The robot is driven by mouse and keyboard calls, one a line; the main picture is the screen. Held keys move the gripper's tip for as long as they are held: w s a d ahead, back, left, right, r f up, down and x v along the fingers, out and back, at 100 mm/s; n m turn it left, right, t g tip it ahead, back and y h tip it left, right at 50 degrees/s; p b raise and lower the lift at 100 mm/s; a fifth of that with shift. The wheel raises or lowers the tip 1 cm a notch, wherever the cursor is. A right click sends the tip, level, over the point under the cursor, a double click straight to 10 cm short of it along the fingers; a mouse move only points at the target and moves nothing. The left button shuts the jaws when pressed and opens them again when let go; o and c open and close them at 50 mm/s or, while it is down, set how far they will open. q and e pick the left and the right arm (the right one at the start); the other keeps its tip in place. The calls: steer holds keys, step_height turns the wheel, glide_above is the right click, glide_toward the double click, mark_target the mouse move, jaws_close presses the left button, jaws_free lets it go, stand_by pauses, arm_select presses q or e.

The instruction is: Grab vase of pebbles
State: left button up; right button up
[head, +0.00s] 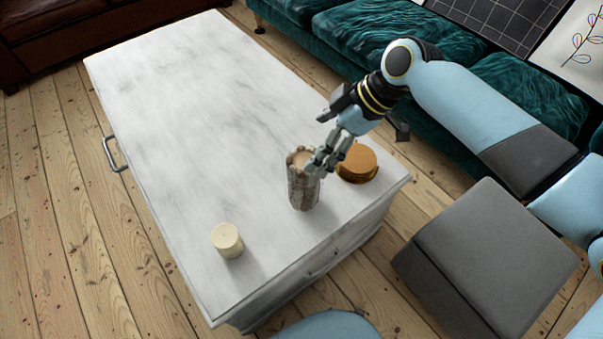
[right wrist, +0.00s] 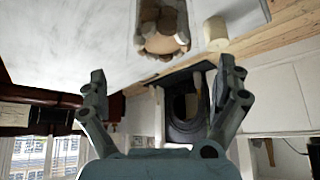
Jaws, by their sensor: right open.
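The vase of pebbles (head: 302,188) is a clear cylinder filled with brownish stones, upright near the front of the white marbled table (head: 190,90). It also shows in the right wrist view (right wrist: 162,30), at the top middle, just beyond the fingertips. My right gripper (head: 318,163) comes in from the right and overlaps the vase's upper right side in the head view. In the right wrist view its two fingers (right wrist: 165,82) are spread apart with nothing between them. Whether a finger touches the vase I cannot tell. My left gripper is not in view.
A cream candle (head: 227,240) stands left of the vase; it also shows in the right wrist view (right wrist: 216,33). A stack of round orange-brown coasters (head: 357,164) lies right of the vase, close under my gripper. A grey ottoman (head: 490,255) and teal sofa (head: 370,40) flank the table. The table's far part is clear.

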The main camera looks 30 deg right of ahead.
mark_target(305, 152)
steer(key=b+x, duration=0.1)
steer(key=x, duration=0.4)
steer(key=shift+a+f, duration=0.2)
steer(key=shift+a, duration=0.1)
steer(key=shift+s, duration=0.1)
steer(key=c, duration=1.3)
steer(key=shift+r, duration=0.15)
steer(key=shift+c, duration=0.8)
